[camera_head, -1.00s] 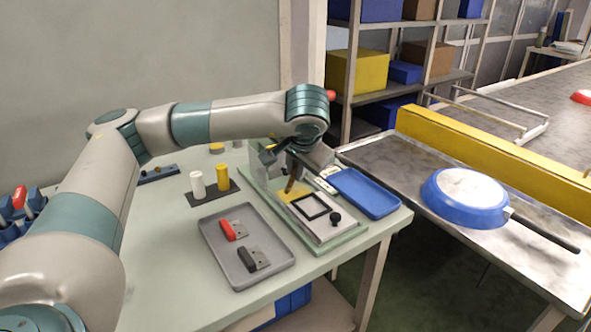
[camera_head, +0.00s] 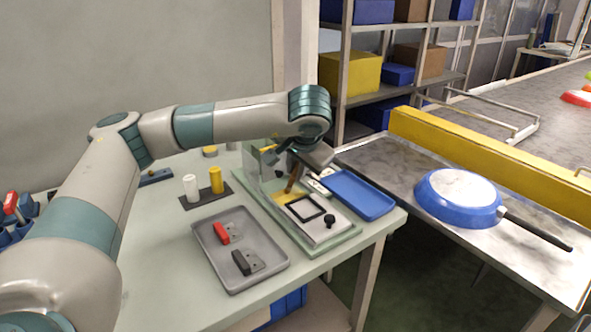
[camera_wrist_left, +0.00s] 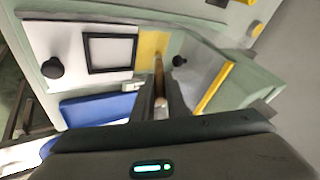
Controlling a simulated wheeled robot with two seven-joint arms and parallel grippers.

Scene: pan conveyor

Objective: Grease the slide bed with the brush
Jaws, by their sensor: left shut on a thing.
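My left gripper (camera_head: 288,168) is shut on the brush (camera_head: 292,183), a brown wooden handle pointing down over the fixture. In the left wrist view the brush (camera_wrist_left: 158,80) stands between the finger tips. The slide bed shows as a yellow patch (camera_head: 280,198) beside a white plate with a black square frame; it also shows in the wrist view (camera_wrist_left: 150,48). The brush tip is at or just above the yellow patch; I cannot tell whether it touches. My right gripper is not in view.
A blue tray (camera_head: 358,196) lies right of the fixture. A grey tray (camera_head: 215,262) holds a red and a black block. White and yellow cylinders (camera_head: 216,180) stand on a dark mat. A blue pan (camera_head: 455,203) sits on the conveyor table, its handle sticking out right.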

